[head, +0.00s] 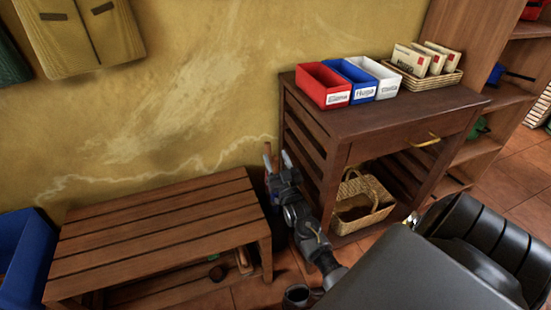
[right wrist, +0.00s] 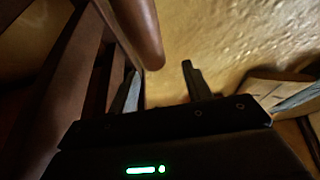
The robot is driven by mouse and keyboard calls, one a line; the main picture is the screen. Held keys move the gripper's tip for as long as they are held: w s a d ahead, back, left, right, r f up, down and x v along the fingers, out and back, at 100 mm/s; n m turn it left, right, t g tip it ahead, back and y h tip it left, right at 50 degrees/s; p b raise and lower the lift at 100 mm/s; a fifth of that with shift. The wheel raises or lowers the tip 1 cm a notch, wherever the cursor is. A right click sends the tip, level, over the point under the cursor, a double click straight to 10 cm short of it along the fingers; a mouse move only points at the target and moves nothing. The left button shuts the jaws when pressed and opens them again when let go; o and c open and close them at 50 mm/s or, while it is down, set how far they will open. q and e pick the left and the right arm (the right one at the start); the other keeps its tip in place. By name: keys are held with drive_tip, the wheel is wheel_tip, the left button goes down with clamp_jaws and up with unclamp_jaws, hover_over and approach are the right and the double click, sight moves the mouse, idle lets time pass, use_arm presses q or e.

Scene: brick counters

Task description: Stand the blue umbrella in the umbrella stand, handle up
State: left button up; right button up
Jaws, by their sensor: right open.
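My right gripper (head: 277,165) reaches down between the slatted bench and the dark wooden cabinet, near the yellow wall. Its two fingers stand apart in the right wrist view (right wrist: 160,85). A smooth brown rounded piece (right wrist: 146,35), which looks like a wooden handle, is near the left finger there. A small brown tip (head: 267,150) also shows beside the fingers in the head view. I cannot tell whether the gripper touches it. No blue umbrella cloth is clearly visible, and I cannot make out an umbrella stand. My left gripper is out of view.
The slatted bench (head: 160,222) is left of my arm, the cabinet (head: 400,120) right. Red (head: 323,84), blue (head: 351,78) and white bins (head: 377,76) and a letter basket (head: 430,80) stand on the cabinet. A wicker basket (head: 362,205) sits below. A blue crate (head: 25,255) is far left.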

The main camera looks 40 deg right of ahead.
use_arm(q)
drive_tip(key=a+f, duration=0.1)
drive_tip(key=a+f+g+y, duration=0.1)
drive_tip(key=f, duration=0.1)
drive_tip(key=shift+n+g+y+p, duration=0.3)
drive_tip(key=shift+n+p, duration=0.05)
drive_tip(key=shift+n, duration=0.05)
use_arm(e)
drive_tip(key=v, duration=1)
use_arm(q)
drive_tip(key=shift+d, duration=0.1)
